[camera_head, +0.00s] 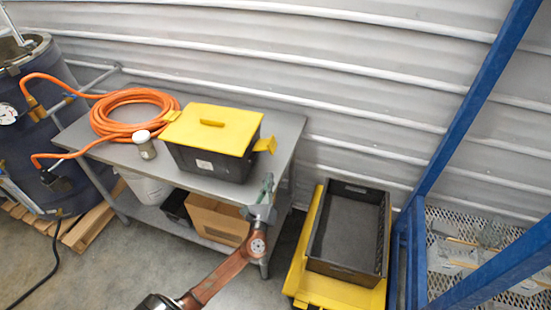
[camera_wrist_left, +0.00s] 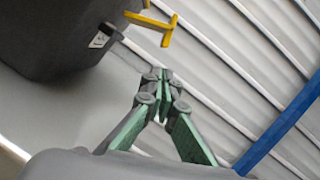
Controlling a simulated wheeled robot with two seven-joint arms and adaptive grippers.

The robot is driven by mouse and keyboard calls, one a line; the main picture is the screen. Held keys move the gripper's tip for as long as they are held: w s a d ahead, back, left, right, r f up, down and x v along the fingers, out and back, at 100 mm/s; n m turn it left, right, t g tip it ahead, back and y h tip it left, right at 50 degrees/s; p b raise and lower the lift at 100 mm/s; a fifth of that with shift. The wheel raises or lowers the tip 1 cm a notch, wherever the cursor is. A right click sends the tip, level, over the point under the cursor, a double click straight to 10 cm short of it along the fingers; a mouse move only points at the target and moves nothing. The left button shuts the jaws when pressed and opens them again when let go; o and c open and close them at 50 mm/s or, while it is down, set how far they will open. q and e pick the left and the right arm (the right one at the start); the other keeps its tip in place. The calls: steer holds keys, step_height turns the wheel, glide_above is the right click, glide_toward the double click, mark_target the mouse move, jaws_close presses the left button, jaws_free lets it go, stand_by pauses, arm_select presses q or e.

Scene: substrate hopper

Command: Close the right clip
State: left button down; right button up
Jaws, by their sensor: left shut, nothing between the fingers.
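A dark grey box (camera_head: 215,163) with a yellow lid (camera_head: 212,127) stands on the table; in the left wrist view the box (camera_wrist_left: 65,35) fills the upper left. Its right clip (camera_head: 265,145) is yellow and sticks outward from the box's right side; it also shows in the left wrist view (camera_wrist_left: 160,27). The left clip (camera_head: 172,116) sticks out at the lid's left side. My left gripper (camera_head: 267,182) is shut and empty near the table's right edge, just below the right clip in the head view. In the left wrist view its fingertips (camera_wrist_left: 162,75) are apart from the clip. My right gripper is out of view.
A coiled orange hose (camera_head: 130,112) and a small jar (camera_head: 145,145) lie left of the box on the grey table (camera_head: 285,125). A cardboard box (camera_head: 215,218) is on the lower shelf. A black crate (camera_head: 348,228) and blue posts (camera_head: 470,105) stand at the right.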

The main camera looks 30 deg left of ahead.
mark_target(264, 145)
arm_select(q)
steer(key=shift+w+d+m, duration=0.2)
steer(key=shift+m, duration=0.2)
steer(key=shift+w+a+r, duration=0.15)
steer(key=shift+w, duration=0.2)
steer(key=x, duration=0.9)
steer(key=shift+p, duration=0.35)
steer(key=shift+w, duration=0.1)
